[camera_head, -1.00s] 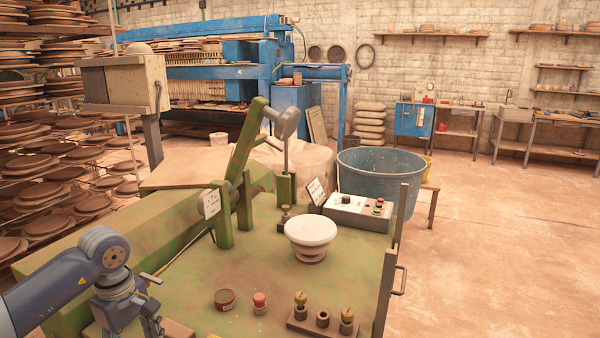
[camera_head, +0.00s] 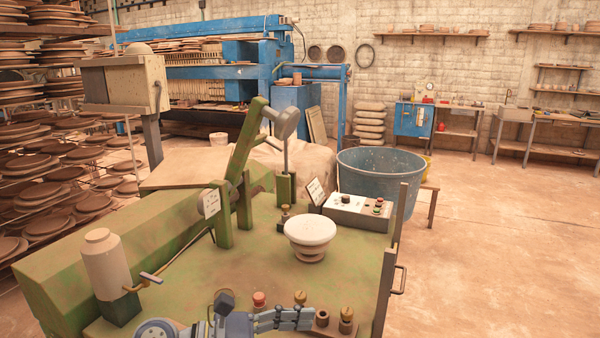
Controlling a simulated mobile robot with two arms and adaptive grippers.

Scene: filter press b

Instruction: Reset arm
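My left arm comes in low at the bottom edge. Its gripper (camera_head: 305,319) lies over the front of the green machine bench (camera_head: 350,270), fingers pointing right, in front of the row of brass-capped posts. The fingers look near each other, but I cannot tell whether they are open or shut; I see nothing held. The machine's tilted green arm (camera_head: 246,145), with a grey round head (camera_head: 285,122), stands raised behind a white round mould (camera_head: 311,230) on a pedestal. My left gripper is well apart from that arm. My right gripper is not in view.
A white bottle (camera_head: 107,263) with a brass spout stands at the bench's left front. A red-capped item (camera_head: 259,299) and brass-capped posts (camera_head: 347,315) are close to my gripper. A control box (camera_head: 357,212) and blue tub (camera_head: 380,170) stand behind. Floor at right is clear.

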